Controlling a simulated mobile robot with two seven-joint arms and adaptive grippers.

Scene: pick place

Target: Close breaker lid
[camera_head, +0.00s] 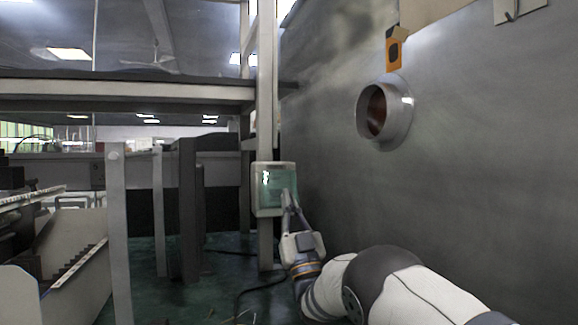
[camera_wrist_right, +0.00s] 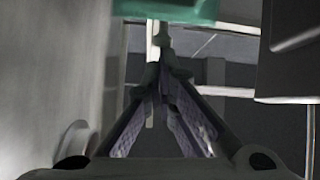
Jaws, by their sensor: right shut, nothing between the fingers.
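The breaker box (camera_head: 273,188) is a small pale case with a greenish see-through lid (camera_head: 278,186), mounted on a grey upright post in the middle of the head view. The lid looks flat against the box front, but I cannot tell whether it is fully shut. My right gripper (camera_head: 287,200) is shut and empty, with its fingertips at the lower right of the lid; I cannot tell whether they touch it. In the right wrist view the shut fingers (camera_wrist_right: 160,75) point up towards a green edge of the lid (camera_wrist_right: 165,9). My left gripper is not in view.
A grey wall with a round pipe opening (camera_head: 385,112) and an orange tag (camera_head: 394,53) stands on the right. The post (camera_head: 265,245) runs down below the box. A pale bin (camera_head: 75,250) stands at the left. Dark cables lie on the green floor.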

